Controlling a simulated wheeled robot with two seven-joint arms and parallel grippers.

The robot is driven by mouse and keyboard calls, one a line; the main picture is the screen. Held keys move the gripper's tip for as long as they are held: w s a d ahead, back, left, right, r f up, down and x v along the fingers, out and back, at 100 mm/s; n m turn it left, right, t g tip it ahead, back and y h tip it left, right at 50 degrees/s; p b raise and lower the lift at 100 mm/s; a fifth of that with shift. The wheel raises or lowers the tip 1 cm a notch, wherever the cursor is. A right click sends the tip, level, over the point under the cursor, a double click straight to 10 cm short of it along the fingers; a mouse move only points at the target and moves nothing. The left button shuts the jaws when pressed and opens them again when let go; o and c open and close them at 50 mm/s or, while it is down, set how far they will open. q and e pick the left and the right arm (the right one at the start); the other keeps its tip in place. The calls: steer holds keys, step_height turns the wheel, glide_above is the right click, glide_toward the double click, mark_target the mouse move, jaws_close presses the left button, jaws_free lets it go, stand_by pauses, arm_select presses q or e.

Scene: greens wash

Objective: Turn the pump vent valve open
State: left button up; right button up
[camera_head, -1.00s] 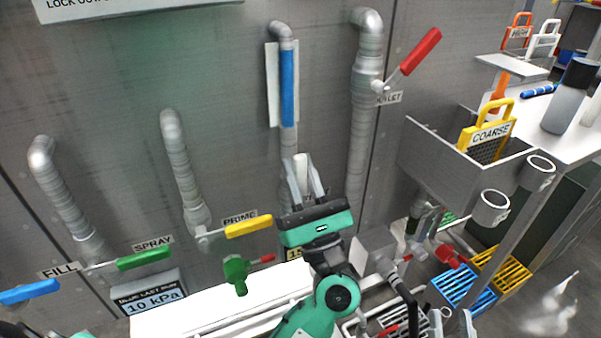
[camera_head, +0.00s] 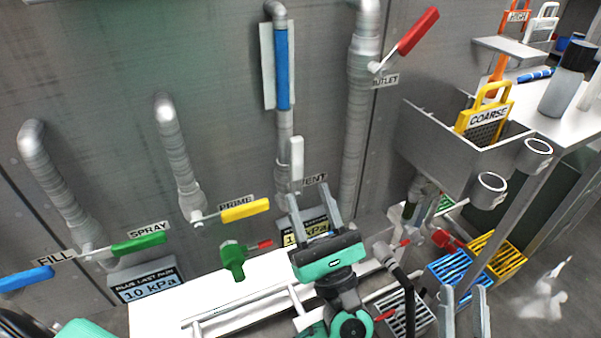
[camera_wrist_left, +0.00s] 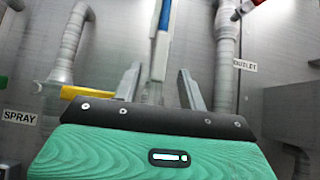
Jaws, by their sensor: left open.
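The vent valve has a white lever (camera_head: 297,158) standing upright on the front of the middle pipe, above the partly covered VENT label (camera_head: 313,181). My left gripper (camera_head: 310,197) is open and empty. Its fingers point up the wall just below the lever, tips apart, with no contact that I can make out. In the left wrist view the white lever (camera_wrist_left: 158,62) shows between and beyond the two spread fingers (camera_wrist_left: 160,85). My right gripper (camera_head: 464,292) shows only as two parted fingers at the lower right edge, with nothing between them.
A yellow PRIME lever (camera_head: 245,210) and green SPRAY lever (camera_head: 139,244) lie left of the vent. A red OUTLET lever (camera_head: 418,31) is upper right. A green valve (camera_head: 233,259) stands on the white bench (camera_head: 165,315). A grey bin (camera_head: 440,150) juts out right.

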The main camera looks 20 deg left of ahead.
arm_select(q)
steer(key=v, duration=0.5)
steer(key=shift+s+d+f, duration=0.15)
steer(key=shift+d+f, duration=0.05)
steer(key=shift+f, duration=0.1)
arm_select(e)
steer(key=shift+s+d+r+t, duration=0.1)
steer(key=shift+d+r+t, duration=0.05)
steer(key=shift+r+t, duration=0.15)
steer(key=shift+s+d+r+t, duration=0.1)
steer(key=shift+r+t, duration=0.1)
steer(key=shift+r, duration=0.2)
